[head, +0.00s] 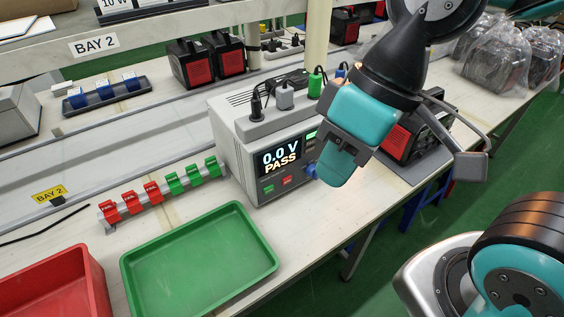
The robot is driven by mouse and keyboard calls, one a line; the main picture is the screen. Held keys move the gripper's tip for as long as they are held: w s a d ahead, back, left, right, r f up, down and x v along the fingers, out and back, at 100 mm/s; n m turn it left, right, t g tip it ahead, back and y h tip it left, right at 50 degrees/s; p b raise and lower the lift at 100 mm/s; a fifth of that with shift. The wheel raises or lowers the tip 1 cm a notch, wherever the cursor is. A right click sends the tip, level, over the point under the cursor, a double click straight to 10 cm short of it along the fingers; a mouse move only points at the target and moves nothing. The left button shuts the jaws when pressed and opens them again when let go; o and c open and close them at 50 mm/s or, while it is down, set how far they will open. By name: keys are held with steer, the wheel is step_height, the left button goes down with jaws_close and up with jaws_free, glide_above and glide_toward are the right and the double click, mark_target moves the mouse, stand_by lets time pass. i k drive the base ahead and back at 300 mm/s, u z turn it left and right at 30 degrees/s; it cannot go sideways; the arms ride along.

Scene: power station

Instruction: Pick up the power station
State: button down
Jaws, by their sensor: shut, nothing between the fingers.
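A black power station with a red side panel (397,143) sits at the right of the bench on a grey base (424,163). My arm and gripper hide much of it. My gripper (338,166) is shut and empty. In the picture it lies in front of and left of that power station, beside the tester's right side. I cannot tell its height above the bench. A grey tester (234,150) stands left of the gripper, its screen reading "0.0 V PASS".
A green tray (201,255) and a red bin (95,277) are at the front left. Red and green clips (158,190) stand in a row. More black-and-red units (191,64) stand at the back. Bagged dark units (497,58) lie at the far right. A cable loops near my gripper.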

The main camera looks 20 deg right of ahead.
mark_target(411, 135)
steer(key=z, duration=0.35)
steer(key=k, duration=0.5)
steer(key=z, duration=0.95)
steer(key=i, duration=1.2)
steer(key=u, duration=0.6)
